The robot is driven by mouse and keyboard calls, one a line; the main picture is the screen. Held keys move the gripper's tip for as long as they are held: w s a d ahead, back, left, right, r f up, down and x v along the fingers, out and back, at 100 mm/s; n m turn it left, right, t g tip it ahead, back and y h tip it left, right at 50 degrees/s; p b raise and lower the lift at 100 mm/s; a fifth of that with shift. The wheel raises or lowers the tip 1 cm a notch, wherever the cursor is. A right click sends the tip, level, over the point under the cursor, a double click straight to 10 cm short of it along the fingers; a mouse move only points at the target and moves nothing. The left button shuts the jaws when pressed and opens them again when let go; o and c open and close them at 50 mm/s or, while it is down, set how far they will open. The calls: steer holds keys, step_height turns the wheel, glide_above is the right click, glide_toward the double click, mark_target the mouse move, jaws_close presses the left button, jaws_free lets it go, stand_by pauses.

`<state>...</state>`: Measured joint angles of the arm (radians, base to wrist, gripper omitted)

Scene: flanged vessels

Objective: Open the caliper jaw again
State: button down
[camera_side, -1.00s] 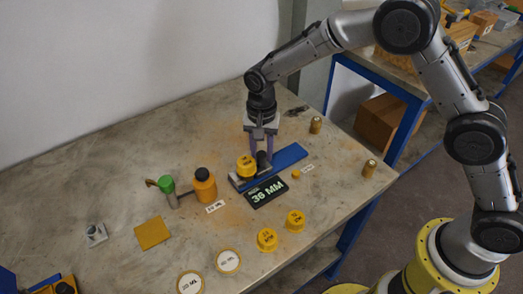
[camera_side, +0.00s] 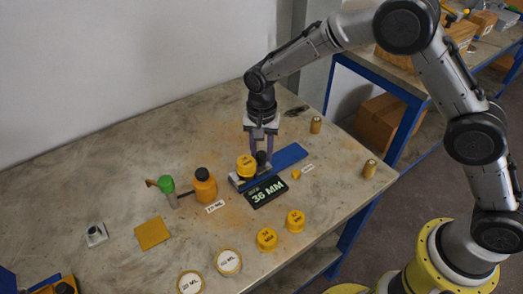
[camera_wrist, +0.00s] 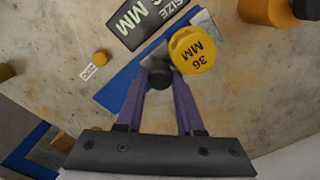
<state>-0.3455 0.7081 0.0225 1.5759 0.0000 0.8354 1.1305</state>
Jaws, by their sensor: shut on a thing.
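The caliper is a blue bar (camera_side: 290,156) on the table with a grey metal jaw part at its left end. Its black display (camera_side: 266,191) reads 36 MM. A yellow cap (camera_side: 246,166) sits at the jaw end; in the wrist view the cap (camera_wrist: 192,50) is marked 36 MM. My gripper (camera_side: 262,153) points down at the caliper, its purple fingers shut on the black knob (camera_wrist: 160,75) of the sliding jaw. The knob is right beside the cap. Whether the jaw touches the cap is hard to tell.
Two yellow caps (camera_side: 267,238) (camera_side: 295,221) and two round labelled discs (camera_side: 228,262) (camera_side: 190,283) lie in front. An orange bottle (camera_side: 204,186) and a green-topped item (camera_side: 167,186) stand left. Brass cylinders (camera_side: 316,125) (camera_side: 369,168) stand right. A yellow pad (camera_side: 152,232) lies left.

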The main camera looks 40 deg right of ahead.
steer(key=d, duration=0.3)
steer(key=shift+d, duration=0.25)
steer(key=c, duration=0.5)
jaws_free()
step_height(320, 180, up, 14)
